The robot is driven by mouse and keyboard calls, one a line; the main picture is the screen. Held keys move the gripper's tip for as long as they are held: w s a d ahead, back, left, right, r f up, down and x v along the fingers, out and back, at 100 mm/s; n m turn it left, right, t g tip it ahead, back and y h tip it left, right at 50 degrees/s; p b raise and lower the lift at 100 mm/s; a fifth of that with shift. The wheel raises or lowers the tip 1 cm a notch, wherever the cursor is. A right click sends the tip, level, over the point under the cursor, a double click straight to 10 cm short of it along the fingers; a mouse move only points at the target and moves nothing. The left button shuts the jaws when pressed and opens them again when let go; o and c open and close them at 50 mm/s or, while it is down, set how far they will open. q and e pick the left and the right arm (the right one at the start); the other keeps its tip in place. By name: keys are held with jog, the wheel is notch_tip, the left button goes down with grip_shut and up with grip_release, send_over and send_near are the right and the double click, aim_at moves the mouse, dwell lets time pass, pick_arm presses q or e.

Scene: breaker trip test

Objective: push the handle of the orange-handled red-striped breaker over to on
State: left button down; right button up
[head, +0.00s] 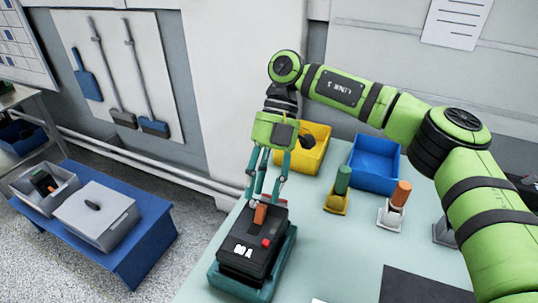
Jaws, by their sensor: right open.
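A black breaker (240,263) sits in a teal cradle (279,278) near the left edge of the pale table. Its orange handle (261,214) stands up near the far end, and a small red button (266,242) and white marking show on its top. Whether a finger touches the handle cannot be told. My left gripper is not in view.
Behind stand a yellow bin (318,159) and a blue bin (375,175). To the right are a green-topped piece (342,180) in a yellow stand and an orange-topped piece (400,193) in a white stand. A dark mat (425,286) lies front right. A blue bench (150,239) stands apart at left.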

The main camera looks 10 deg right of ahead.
jog(key=v, duration=0.8)
dwell(0.4)
